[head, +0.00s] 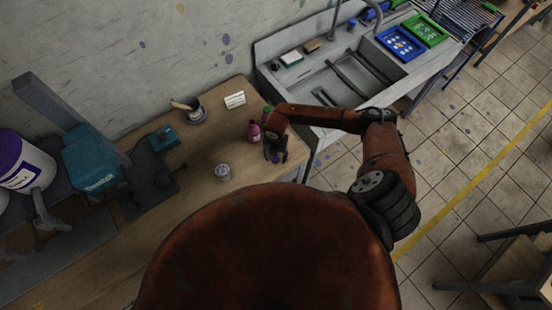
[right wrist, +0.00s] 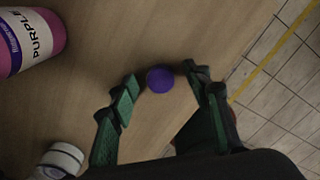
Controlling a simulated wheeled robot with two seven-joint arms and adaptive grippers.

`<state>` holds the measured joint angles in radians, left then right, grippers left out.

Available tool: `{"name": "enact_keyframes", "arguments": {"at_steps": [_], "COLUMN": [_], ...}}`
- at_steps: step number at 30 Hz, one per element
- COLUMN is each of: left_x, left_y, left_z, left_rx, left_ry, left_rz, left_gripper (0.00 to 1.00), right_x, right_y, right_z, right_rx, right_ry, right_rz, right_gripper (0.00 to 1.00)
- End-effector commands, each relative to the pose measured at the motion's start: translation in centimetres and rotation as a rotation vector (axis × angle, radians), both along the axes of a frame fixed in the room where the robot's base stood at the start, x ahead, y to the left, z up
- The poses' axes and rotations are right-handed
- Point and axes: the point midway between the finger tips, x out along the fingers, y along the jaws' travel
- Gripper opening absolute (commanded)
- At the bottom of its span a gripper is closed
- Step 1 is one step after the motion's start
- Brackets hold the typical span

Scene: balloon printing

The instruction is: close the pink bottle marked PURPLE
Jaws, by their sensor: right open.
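The pink bottle (head: 254,132) stands on the wooden table, just left of my right gripper. In the right wrist view the bottle (right wrist: 28,42), labelled PURPLE, shows at the upper left; its top is cut off there. A round purple cap (right wrist: 160,79) appears between the open fingertips of my right gripper (right wrist: 162,88), apart from the bottle. I cannot tell whether the fingers touch it. In the head view my right gripper (head: 276,153) points down over the table near its right edge. My left gripper is out of view.
A small jar (head: 222,172) stands left of my gripper. A white card (head: 235,99) and a pot (head: 192,112) are farther back. A green-topped item (head: 267,112) is close behind the gripper. The sink (head: 345,85) lies right of the table.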

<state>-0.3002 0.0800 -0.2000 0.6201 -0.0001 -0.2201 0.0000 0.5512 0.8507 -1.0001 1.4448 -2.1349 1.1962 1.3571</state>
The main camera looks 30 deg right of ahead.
Motion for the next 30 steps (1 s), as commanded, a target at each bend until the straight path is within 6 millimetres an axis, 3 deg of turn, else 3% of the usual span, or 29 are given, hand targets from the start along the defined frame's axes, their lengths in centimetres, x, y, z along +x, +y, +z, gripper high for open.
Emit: {"name": "enact_keyframes", "arguments": {"at_steps": [5, 17, 30], "left_x": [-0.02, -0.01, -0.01], "left_y": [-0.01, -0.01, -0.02], "left_z": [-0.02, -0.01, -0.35], "left_rx": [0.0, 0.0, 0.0], "left_ry": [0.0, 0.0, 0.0], "left_rz": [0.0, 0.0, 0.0], "left_gripper": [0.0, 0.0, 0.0], "right_x": [0.0, 0.01, 0.06], "right_y": [0.0, 0.02, 0.04], "right_z": [0.02, 0.05, 0.55], "right_rx": [0.0, 0.0, 0.001], "right_ry": [0.0, 0.0, -0.001], "right_rz": [0.0, 0.0, 0.001], "right_gripper": [0.45, 0.17, 0.17]}}
